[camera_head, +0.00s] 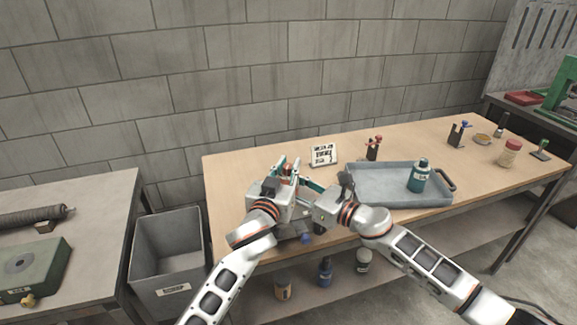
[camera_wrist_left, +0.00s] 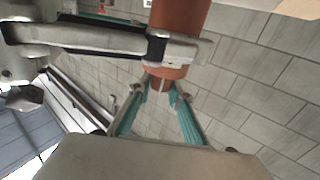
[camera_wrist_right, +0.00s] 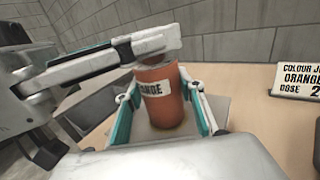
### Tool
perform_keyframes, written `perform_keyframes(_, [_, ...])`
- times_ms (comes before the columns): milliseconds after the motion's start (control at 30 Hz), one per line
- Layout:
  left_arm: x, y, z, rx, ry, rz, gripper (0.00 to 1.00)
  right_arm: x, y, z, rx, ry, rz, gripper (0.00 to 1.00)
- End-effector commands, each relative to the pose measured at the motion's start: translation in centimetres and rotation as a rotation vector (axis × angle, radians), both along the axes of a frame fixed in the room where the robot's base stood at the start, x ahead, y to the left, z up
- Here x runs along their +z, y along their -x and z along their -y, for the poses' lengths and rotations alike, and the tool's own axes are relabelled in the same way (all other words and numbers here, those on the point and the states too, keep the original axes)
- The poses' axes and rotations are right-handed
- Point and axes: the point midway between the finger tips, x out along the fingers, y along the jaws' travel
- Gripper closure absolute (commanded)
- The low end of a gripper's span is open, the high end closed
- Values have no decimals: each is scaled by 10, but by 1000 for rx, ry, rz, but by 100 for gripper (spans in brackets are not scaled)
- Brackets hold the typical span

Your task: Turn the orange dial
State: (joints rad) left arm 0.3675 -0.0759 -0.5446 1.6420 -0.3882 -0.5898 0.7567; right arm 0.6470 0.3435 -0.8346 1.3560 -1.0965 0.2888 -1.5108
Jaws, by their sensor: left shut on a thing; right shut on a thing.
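The orange cylinder (camera_wrist_right: 160,108) stands upright in the right wrist view, with a white label reading part of "ORANGE". Its orange surface also shows in the left wrist view (camera_wrist_left: 178,18). My left gripper (camera_head: 287,166) is shut on it, and its fingers cross high on the cylinder in the right wrist view. My right gripper (camera_head: 298,180) is shut on it lower down, with one finger on each side. The dial cannot be told apart from the body, as the fingers cover the upper part. In the head view the grippers mostly hide it.
A card (camera_head: 323,154) reading "COLOUR", "ORANGE" and "DOSE" stands behind on the table. A grey tray (camera_head: 385,197) holding a teal bottle (camera_head: 419,176) lies to the right. A red-topped item (camera_head: 374,148) is behind the tray. A grey bin (camera_head: 167,245) stands left of the table.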

Motion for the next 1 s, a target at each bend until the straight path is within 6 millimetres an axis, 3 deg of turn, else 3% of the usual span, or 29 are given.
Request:
perform_keyframes(300, [2,1,2,0,3,3,100,-2,1,-1,3,4,2,86])
perform_keyframes(333, [2,1,2,0,3,3,76,-2,1,-1,2,4,2,86])
perform_keyframes(400, [2,1,2,0,3,2,63,-2,1,-1,2,4,2,86])
perform_keyframes(767, [0,2,0,3,0,0,63,-1,0,0,0,3,1,86])
perform_keyframes(1000, [-1,30,-8,3,2,-2,63,-1,0,0,-1,3,1,86])
